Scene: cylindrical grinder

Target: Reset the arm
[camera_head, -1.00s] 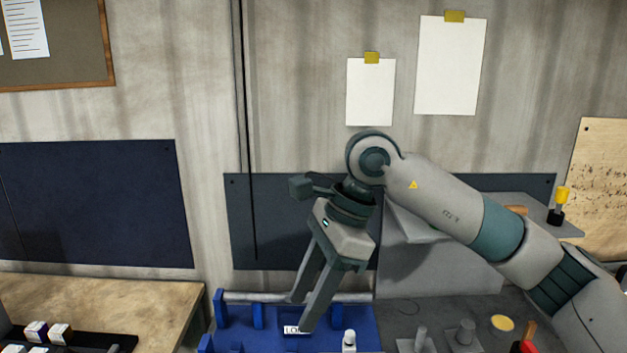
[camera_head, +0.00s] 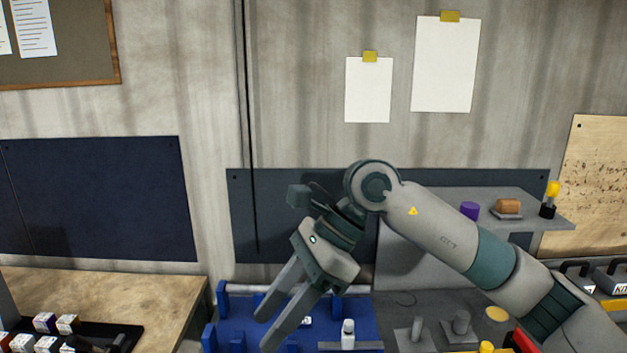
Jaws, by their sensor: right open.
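My right gripper (camera_head: 268,330) comes in from the right, its arm bent over the workbench. Its two long grey fingers point down and to the left, apart, with nothing between them. The fingers are above the blue fixture (camera_head: 232,308) and hide part of it. I cannot tell whether a fingertip touches it. My left gripper is not in view.
A small white-topped cylinder (camera_head: 347,331) stands at the blue fixture. A raised grey shelf holds a purple cylinder (camera_head: 469,210) and a brown roll (camera_head: 508,205). A wooden table (camera_head: 120,300) with a black tray of small boxes is at left.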

